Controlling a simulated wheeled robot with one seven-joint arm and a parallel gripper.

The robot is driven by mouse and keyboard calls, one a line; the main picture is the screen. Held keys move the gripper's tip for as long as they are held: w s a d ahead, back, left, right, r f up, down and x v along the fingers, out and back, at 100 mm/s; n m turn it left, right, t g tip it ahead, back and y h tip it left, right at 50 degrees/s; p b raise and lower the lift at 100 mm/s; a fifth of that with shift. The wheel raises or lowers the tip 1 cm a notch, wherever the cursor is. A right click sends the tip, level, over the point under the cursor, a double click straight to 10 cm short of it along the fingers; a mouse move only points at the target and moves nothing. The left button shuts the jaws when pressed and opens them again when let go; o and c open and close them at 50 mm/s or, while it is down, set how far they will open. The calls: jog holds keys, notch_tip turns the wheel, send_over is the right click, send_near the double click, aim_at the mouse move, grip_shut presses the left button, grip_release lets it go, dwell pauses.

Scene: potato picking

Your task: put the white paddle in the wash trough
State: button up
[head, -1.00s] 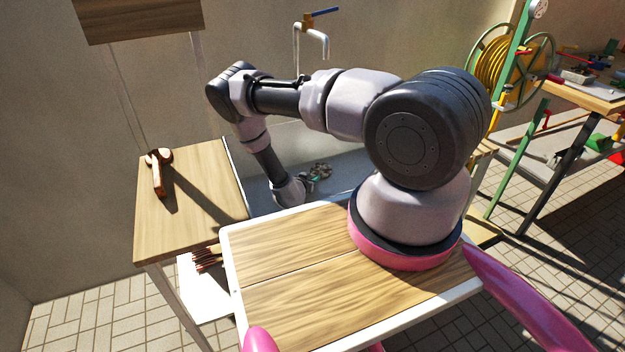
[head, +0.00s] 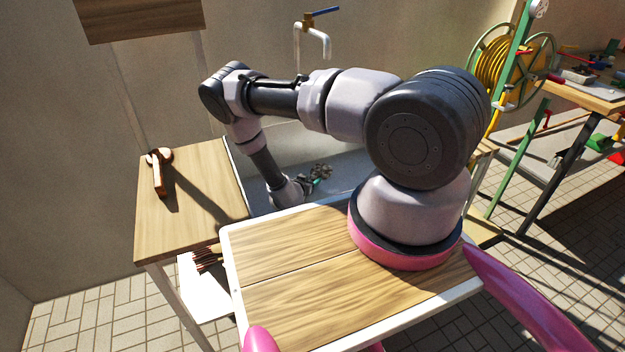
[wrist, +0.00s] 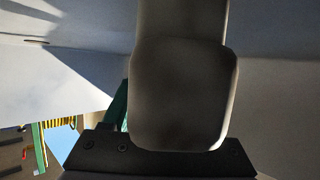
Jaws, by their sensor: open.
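The wash trough (head: 348,168) is a pale grey basin below the wall tap, partly hidden by my arm. My gripper (head: 319,175) is low inside the trough, small and dark, with a teal bit beside it. It is open; whether it touches the trough floor I cannot tell. I cannot pick out the white paddle with certainty in either view. In the wrist view, a large shaded grey rounded shape fills the middle, very close to the camera; I cannot tell what it is. Pale trough-like surfaces lie behind it.
A wooden side table (head: 190,225) stands left of the trough, with a brown wooden tool (head: 159,175) on it. The tap (head: 312,40) hangs above the trough. A yellow hose reel (head: 495,65) and a cluttered bench (head: 590,92) stand at right. My own wooden deck is bare in front.

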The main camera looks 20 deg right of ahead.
aim_at(311, 179)
jog(key=v, duration=0.5)
jog(key=shift+s+a+r, duration=0.1)
jog(key=shift+s+r, duration=0.05)
jog(key=shift+s, duration=0.05)
jog(key=w+a+r+m+g+y, duration=0.15)
jog(key=w+a+r, duration=0.25)
jog(key=r, duration=0.5)
jog(key=w+a+r+m+g+y, duration=0.1)
jog(key=w+a+r+y, duration=0.3)
jog(key=r, duration=0.5)
notch_tip(311, 179, up, 23)
jog(key=s+a+n+y, duration=0.1)
jog(key=a+y, duration=0.2)
jog(key=y, duration=0.1)
jog(key=s+d+r+n+y, duration=0.2)
jog(key=s+r+n, duration=0.1)
jog(key=s+r, duration=1.3)
jog(key=s+d+r+n, duration=0.1)
jog(key=s+r, duration=0.2)
jog(key=s, duration=0.6)
jog(key=s+d+r+n, duration=0.2)
jog(key=s+r, duration=0.2)
jog(key=s, duration=0.5)
jog(key=shift+r, duration=0.3)
